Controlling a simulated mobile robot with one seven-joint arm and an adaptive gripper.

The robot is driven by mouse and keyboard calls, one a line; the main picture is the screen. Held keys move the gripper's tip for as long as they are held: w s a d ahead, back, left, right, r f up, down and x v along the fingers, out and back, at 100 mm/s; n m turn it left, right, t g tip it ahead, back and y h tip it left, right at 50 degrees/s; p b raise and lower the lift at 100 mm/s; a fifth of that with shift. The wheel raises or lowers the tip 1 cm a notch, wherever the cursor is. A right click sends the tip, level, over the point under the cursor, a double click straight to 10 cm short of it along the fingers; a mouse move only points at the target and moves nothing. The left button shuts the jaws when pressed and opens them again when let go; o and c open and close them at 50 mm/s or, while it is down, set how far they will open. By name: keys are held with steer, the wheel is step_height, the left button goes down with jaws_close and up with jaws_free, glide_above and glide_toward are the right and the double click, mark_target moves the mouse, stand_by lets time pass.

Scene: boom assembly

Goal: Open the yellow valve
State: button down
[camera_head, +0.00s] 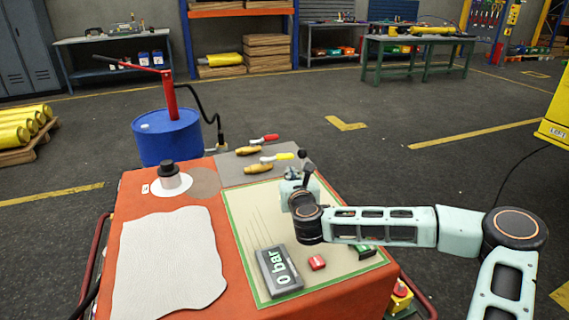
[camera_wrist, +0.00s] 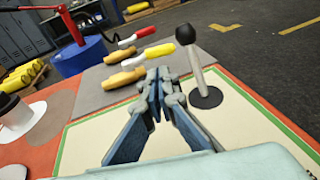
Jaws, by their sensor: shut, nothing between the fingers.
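The yellow valve has a yellow lever handle (camera_head: 277,157) and a brass-coloured body (camera_head: 258,168). It lies on a grey mat, nearer to me than a similar valve with a red handle (camera_head: 265,138). In the wrist view the yellow handle (camera_wrist: 160,52) points up and to the right, with its body (camera_wrist: 126,77) at lower left. My gripper (camera_wrist: 160,76) is shut and empty, apart from the valve and on the near side of it. In the head view my gripper (camera_head: 298,176) is small and partly hidden by my wrist.
A black-knobbed lever (camera_wrist: 188,38) stands upright just right of my gripper. A "0 bar" display (camera_head: 281,270) and red button (camera_head: 317,263) are on the green-edged panel. A blue barrel (camera_head: 167,138) with a red pump handle stands behind the orange table (camera_head: 130,190).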

mark_target(288, 156)
steer(key=b+x, duration=0.1)
steer(key=x, duration=1)
steer(key=shift+a+f, duration=0.1)
steer(key=shift+a, duration=0.05)
steer(key=shift+w, duration=0.15)
steer(key=shift+w+b, duration=0.1)
steer(key=shift+b, duration=0.25)
steer(key=shift+w+d+b, duration=0.15)
steer(key=shift+w+b, duration=0.1)
steer(key=shift+w, duration=0.3)
steer(key=shift+w+d+b, duration=0.15)
steer(key=shift+w+b, duration=0.1)
steer(key=shift+w, duration=0.25)
steer(key=shift+s+d, duration=0.1)
steer(key=shift+s, duration=0.05)
